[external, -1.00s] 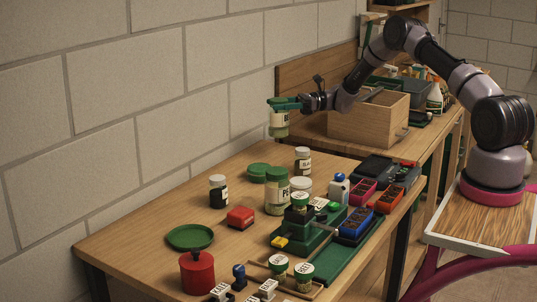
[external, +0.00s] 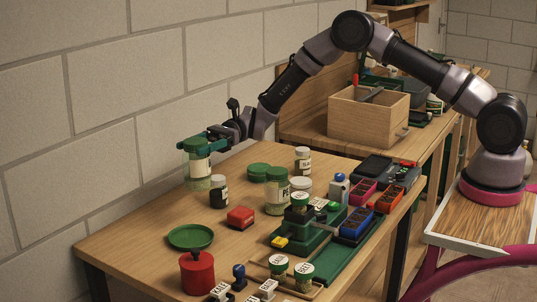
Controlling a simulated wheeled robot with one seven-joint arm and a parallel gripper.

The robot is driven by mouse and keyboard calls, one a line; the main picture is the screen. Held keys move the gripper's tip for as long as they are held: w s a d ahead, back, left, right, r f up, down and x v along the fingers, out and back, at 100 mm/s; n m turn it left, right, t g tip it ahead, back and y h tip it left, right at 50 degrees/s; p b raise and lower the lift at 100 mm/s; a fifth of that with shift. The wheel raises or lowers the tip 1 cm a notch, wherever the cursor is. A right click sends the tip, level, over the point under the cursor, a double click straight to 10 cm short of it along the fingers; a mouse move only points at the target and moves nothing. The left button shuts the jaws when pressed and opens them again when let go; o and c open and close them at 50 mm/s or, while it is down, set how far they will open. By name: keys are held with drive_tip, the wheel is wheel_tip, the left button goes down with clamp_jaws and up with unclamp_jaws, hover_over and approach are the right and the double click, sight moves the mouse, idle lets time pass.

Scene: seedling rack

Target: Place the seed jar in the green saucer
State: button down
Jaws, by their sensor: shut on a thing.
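My gripper (external: 205,143) is shut on a clear jar (external: 197,171) with a green lid and a pale label. It holds the jar upright above the far left part of the table, in front of the wall. The green saucer (external: 190,237) lies empty on the table near the left front, below and apart from the held jar. The small writing on the jar's label cannot be read.
A small dark jar (external: 218,192) stands between the held jar and the middle of the table. A red block (external: 240,217) and a red canister (external: 197,273) flank the saucer. Several green-lidded jars, trays and stamps crowd the table's right side (external: 277,188).

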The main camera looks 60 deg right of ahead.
sight(196, 188)
drive_tip(key=a, duration=0.1)
drive_tip(key=s+a, duration=0.1)
drive_tip(key=a, duration=0.1)
drive_tip(key=shift+s+g, duration=0.2)
drive_tip(key=shift+g, duration=0.1)
drive_tip(key=f, duration=0.5)
drive_tip(key=shift+s+a+f, duration=0.1)
drive_tip(key=shift+a+f, duration=0.1)
drive_tip(key=shift+f, duration=2.15)
drive_tip(key=shift+f, duration=0.15)
drive_tip(key=shift+f, duration=0.35)
unclamp_jaws()
